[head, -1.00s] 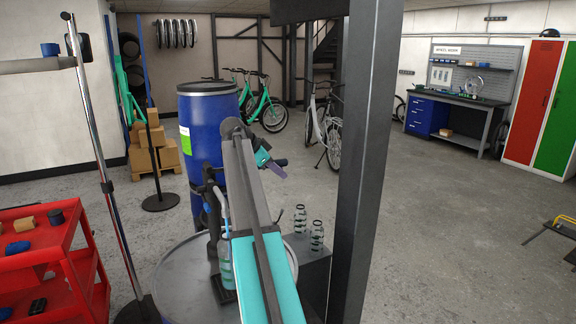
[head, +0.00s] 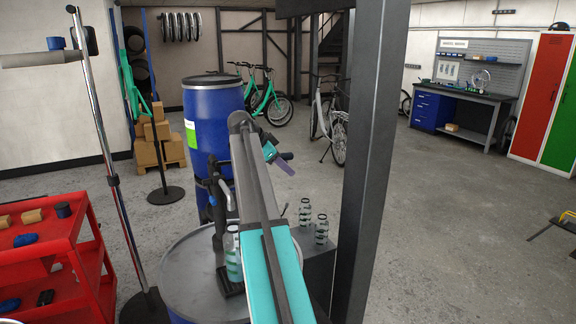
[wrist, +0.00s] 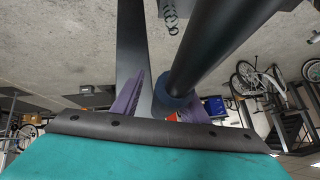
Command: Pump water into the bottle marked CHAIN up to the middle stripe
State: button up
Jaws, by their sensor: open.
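A dark hand pump (head: 216,205) with a pale curved spout stands on a grey drum lid (head: 188,270). A clear bottle (head: 233,262) with green stripes stands under the spout, partly hidden by my arm; its marking and water level cannot be read. Two similar bottles, one at the back (head: 305,212) and one in front (head: 321,230), stand on a dark box to the right. My gripper (head: 277,160) is open, above and right of the pump. In the wrist view, its purple fingers (wrist: 160,103) stand apart on either side of a dark rod with a blue end (wrist: 172,102); contact cannot be told.
A dark post (head: 370,170) rises close on the right. A chrome stand (head: 100,150) and a red cart (head: 50,255) are at left. A blue barrel (head: 212,120) stands behind the pump. The floor at right is mostly clear.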

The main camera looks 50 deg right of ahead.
jog(key=shift+v, duration=0.85)
jog(key=b+v, duration=0.2)
jog(key=v, duration=1)
jog(key=shift+a, duration=0.1)
